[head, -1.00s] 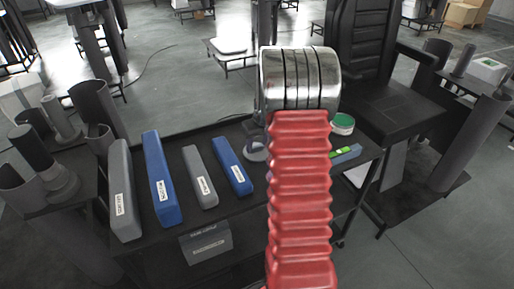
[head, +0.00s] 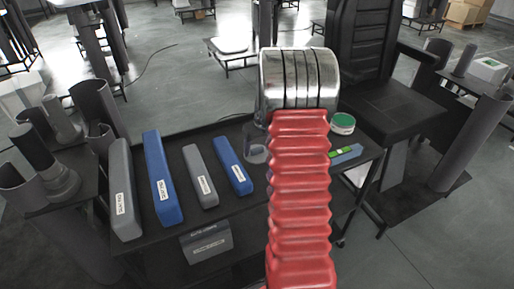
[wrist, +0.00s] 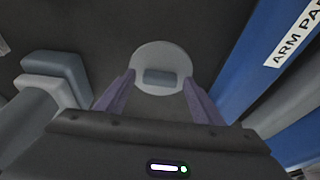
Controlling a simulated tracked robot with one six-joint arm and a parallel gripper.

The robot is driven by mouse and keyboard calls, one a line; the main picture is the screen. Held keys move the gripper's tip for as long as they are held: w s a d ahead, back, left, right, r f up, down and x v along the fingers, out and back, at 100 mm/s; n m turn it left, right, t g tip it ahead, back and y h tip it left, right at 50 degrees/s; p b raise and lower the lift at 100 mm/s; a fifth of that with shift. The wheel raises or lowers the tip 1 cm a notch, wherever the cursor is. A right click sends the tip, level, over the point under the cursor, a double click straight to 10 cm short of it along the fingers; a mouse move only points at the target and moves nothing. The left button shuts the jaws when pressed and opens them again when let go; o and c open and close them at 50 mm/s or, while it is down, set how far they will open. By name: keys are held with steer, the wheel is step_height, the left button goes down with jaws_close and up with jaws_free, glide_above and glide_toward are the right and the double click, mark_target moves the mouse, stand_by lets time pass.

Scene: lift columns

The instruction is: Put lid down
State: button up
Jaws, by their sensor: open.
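A round, light grey lid (wrist: 162,62) with a darker rectangular grip on top lies on the dark table top in the wrist view. My gripper (wrist: 160,98) is open, with its two purple fingers spread on either side, below the lid in the picture. Nothing is held between them.
Labelled grey and blue bars stand on the black table (head: 215,215) to the left, the nearest being a short blue bar (head: 232,165). A green-topped round container (head: 342,123) and a level-like blue block (head: 346,154) sit right of my arm. A black chair (head: 385,95) stands behind.

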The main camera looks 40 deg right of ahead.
steer(key=shift+r, duration=0.1)
steer(key=v, duration=1.2)
stand_by(0.4)
steer(key=s+a+r+n, duration=0.1)
steer(key=s+a+r, duration=0.15)
steer(key=a, duration=0.45)
steer(key=s+a+r+t, duration=0.1)
steer(key=a+r, duration=0.3)
steer(key=a, duration=0.4)
steer(key=s+a+r+n, duration=0.1)
steer(key=s+a+r, duration=0.1)
steer(key=a+r, duration=0.35)
steer(key=s+a+f+n+t+y, duration=0.1)
steer(key=s+a+f, duration=0.1)
steer(key=s+a, duration=1.3)
steer(key=shift+a, duration=0.5)
steer(key=shift+s, duration=0.15)
